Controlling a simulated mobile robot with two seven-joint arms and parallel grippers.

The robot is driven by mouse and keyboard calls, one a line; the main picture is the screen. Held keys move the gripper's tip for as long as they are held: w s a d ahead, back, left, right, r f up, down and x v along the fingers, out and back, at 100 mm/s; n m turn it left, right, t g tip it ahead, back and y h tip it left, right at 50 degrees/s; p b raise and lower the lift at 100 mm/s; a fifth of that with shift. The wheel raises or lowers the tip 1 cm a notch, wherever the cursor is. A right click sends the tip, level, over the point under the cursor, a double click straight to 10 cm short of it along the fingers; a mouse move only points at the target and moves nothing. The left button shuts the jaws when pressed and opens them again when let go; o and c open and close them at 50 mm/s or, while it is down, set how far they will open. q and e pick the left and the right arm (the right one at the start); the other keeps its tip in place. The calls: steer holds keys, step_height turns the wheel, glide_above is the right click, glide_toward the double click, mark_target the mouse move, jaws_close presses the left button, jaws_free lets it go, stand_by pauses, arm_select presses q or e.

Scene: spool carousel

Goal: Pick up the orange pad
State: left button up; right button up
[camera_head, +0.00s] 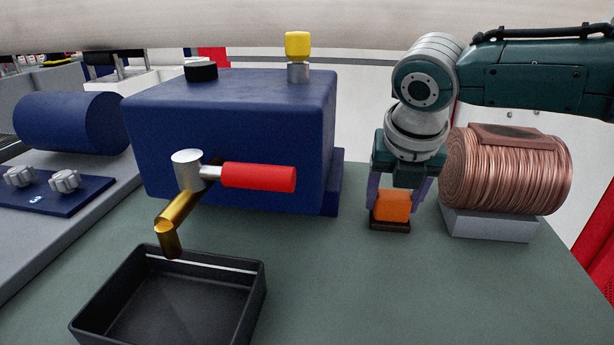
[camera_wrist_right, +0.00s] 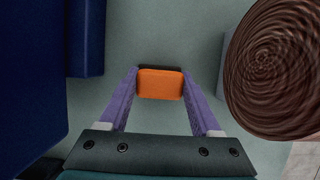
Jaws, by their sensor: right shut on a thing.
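The orange pad (camera_head: 393,207) is a small orange block on a dark brown base (camera_head: 389,226) on the green table, between the blue machine and the copper spool. My right gripper (camera_head: 397,208) comes down from above and is shut on the pad, one finger on each side. In the right wrist view, the pad (camera_wrist_right: 160,84) sits between the purple fingertips (camera_wrist_right: 160,86), with a dark edge behind it. I cannot tell whether the pad is lifted off its base. My left gripper is not in view.
The blue machine (camera_head: 235,130) with a red-handled crank (camera_head: 258,177) stands left of my right gripper. The copper spool (camera_head: 510,175) on a grey block (camera_head: 490,224) stands close on the right. A black tray (camera_head: 255,290) is at the front left. The table's front right is clear.

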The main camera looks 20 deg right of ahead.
mark_target(394, 194)
steer(key=shift+c, duration=1.2)
steer(key=shift+r, duration=0.1)
step_height(394, 194, up, 20)
steer(key=p, duration=0.2)
